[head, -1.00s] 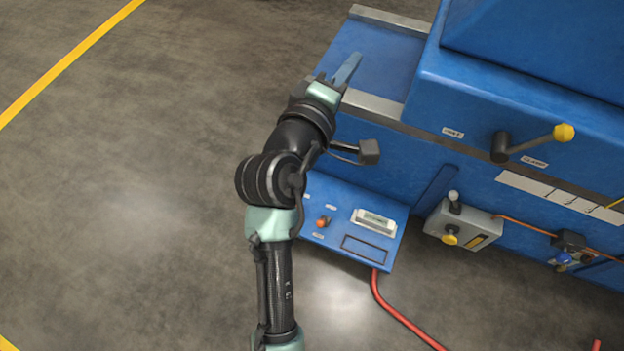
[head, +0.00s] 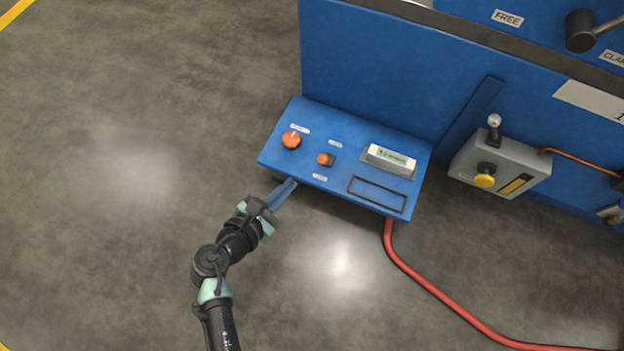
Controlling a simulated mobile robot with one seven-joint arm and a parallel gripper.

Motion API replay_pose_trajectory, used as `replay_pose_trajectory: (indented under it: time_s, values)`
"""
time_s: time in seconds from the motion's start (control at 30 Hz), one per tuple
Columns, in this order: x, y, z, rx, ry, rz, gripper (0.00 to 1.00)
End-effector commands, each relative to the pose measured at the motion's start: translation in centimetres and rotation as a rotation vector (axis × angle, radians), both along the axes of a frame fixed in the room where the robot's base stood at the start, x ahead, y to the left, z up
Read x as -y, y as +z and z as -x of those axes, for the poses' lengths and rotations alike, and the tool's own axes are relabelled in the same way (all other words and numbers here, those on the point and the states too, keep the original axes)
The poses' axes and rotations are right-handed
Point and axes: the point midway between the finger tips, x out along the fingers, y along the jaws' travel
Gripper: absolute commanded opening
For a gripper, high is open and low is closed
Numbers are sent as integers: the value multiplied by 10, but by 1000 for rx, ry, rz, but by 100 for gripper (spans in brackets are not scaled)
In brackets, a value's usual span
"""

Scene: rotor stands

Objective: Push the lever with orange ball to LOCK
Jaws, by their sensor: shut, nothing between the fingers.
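The blue control panel (head: 345,196) shows in the middle of the head view. On it are a round orange knob (head: 291,140) at the left and a smaller orange-topped control (head: 325,159) to its right. Which one is the lever with the orange ball I cannot tell, and the small labels beside them are too blurred to read. My gripper (head: 292,185) is shut and empty, its blue-grey fingers pointing up and right at the panel's lower left edge. Whether they touch the edge is unclear. Both orange controls are unhidden.
A small display (head: 390,159) sits on the panel's right side. A grey box (head: 500,165) with a silver-ball lever and yellow knob stands further right. A black lever hub (head: 580,30) is by the FREE label. A red hose (head: 430,286) crosses the floor. The left floor is clear.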

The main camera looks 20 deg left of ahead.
Motion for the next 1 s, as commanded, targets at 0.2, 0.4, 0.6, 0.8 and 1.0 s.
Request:
replay_pose_trajectory:
  time_s: [0.2, 0.4, 0.6, 0.8, 1.0]
  values:
    - [-3, -52, 28, -44, 75, 147, 0]
    - [-3, -57, 33, -53, 91, 176, 0]
    - [-3, -56, 33, -51, 89, 175, 0]
    - [-2, -63, 24, -49, 86, 172, 0]
    - [5, -82, -6, -48, 84, 171, 0]
